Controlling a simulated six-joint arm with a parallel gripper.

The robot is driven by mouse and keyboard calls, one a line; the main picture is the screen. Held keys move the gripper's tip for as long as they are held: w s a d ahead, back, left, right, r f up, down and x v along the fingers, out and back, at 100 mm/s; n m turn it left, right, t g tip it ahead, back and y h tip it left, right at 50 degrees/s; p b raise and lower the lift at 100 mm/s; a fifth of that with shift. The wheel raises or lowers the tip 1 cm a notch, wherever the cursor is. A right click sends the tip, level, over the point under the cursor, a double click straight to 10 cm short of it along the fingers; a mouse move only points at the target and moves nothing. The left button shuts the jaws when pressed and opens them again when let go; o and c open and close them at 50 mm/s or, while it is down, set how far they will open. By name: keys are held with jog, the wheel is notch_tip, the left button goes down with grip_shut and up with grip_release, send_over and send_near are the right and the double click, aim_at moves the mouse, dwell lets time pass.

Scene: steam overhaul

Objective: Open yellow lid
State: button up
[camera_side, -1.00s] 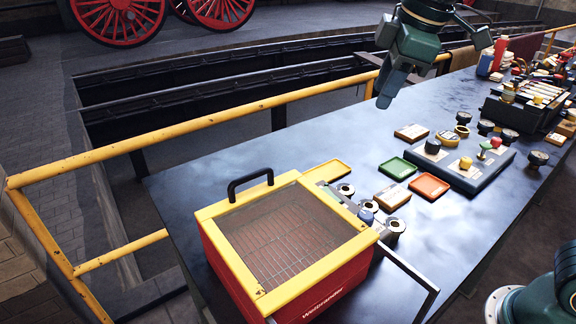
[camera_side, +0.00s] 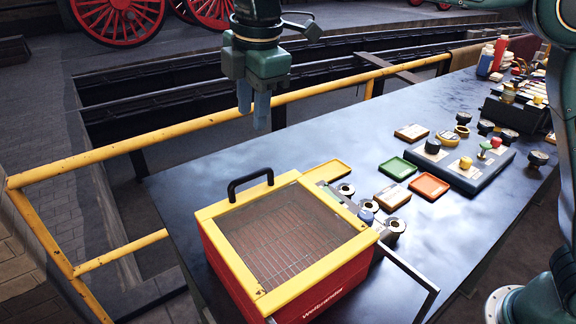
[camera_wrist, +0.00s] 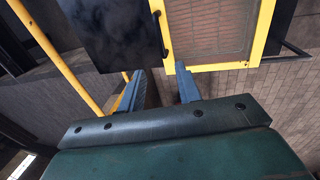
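The yellow lid (camera_side: 285,232) lies shut on a red box (camera_side: 342,287) at the front of the bench. It is a yellow frame around a see-through window with a grid below. A black handle (camera_side: 249,183) arches up from its back edge. My gripper (camera_side: 253,112) hangs empty above and behind the handle, fingers pointing down. In the wrist view the two fingers of my gripper (camera_wrist: 160,84) stand apart, with a gap between them. There the lid (camera_wrist: 212,28) is at the top right, and the handle (camera_wrist: 160,33) is just beyond the fingertips. Nothing is touched.
A yellow railing (camera_side: 200,122) runs behind the bench. Green (camera_side: 397,168) and orange (camera_side: 429,186) trays, a button panel (camera_side: 458,165) and several round fittings lie right of the box. A metal bar frame (camera_side: 410,272) sticks out at the box's front right. The bench behind the box is clear.

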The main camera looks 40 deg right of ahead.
aim_at(250, 175)
jog(key=shift+f, duration=0.1)
jog(key=w+f, duration=0.1)
jog(key=f, duration=0.8)
jog(key=w+f, duration=0.1)
jog(key=f, duration=0.3)
jog(key=shift+w+f, duration=0.2)
jog(key=shift+w, duration=0.15)
grip_shut()
